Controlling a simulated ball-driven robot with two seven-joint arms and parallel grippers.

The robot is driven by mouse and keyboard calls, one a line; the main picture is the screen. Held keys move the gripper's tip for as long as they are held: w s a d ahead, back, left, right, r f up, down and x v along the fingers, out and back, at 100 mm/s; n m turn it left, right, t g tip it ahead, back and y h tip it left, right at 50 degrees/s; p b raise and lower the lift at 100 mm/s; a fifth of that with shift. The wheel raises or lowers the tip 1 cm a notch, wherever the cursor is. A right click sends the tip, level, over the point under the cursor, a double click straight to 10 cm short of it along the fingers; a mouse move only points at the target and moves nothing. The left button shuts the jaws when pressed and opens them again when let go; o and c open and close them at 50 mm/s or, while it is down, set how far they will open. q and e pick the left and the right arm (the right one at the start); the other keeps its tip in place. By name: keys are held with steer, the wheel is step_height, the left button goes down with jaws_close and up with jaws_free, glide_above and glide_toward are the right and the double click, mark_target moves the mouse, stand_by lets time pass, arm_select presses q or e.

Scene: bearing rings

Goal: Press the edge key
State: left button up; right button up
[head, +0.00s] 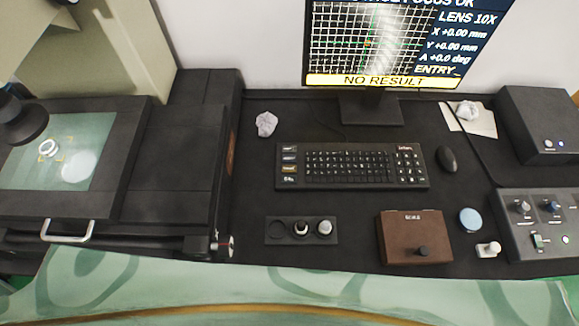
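The black keyboard (350,184) lies on the dark desk below the monitor. A column of larger keys (289,159) runs down its left end, apart from the main block. Their labels are too small to read, so I cannot tell which is the edge key. None of these keys is covered. The monitor (390,45) shows a grid with a bright band, "LENS 10X", X and Y at +0.00 mm, A at +0.0 deg, "ENTRY_" and a yellow "NO RESULT" bar. Neither of my grippers is in view.
A measuring stage (105,195) with a ring (48,148) stands left. In front of the keyboard are a black holder (273,241) and a brown box (405,257). A mouse (447,160), blue disc (470,220) and control box (520,240) are right. Crumpled paper (266,124) lies behind.

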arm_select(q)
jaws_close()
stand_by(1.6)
